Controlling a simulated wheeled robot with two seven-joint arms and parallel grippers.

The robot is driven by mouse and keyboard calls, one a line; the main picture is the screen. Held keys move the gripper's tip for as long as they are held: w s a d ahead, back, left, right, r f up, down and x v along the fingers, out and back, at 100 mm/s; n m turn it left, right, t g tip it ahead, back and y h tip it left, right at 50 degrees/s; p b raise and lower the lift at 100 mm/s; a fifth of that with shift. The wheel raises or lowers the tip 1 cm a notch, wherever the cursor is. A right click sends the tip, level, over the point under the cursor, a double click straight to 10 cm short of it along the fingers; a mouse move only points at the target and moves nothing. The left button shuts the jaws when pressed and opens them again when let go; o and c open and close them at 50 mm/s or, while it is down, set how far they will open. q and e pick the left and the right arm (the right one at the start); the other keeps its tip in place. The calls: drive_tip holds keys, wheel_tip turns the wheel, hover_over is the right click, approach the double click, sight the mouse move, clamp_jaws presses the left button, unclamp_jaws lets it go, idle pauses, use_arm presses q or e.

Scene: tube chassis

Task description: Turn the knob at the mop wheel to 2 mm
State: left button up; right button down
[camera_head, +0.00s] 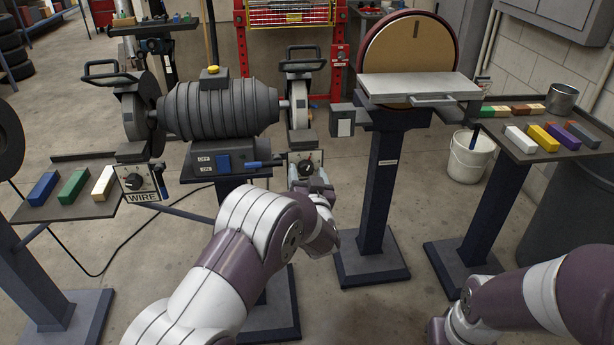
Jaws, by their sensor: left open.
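A dark grey grinder (220,108) has a wheel at each end. The left-end knob (133,181) sits on a plate labelled "WIRE". The right-end wheel (298,103) is pale. Below it, a dark knob (305,167) sits on a light dial plate, whose lower part and any label are hidden. My left gripper (309,180) is open, just below and in front of this right-hand knob. I cannot tell whether it touches the knob, and the pointer setting is too small to read. My right arm shows at the bottom right, with its gripper out of view.
A disc sander (408,55) with a grey table stands to the right on a blue pedestal (378,190). Trays with coloured bars stand at the left (75,205) and right (545,150). A white bucket (468,158) is on the floor. A black cable lies at left.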

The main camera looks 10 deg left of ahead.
use_arm(q)
drive_tip(key=shift+c, duration=0.4)
drive_tip(key=c, duration=1)
drive_tip(key=shift+f, duration=0.1)
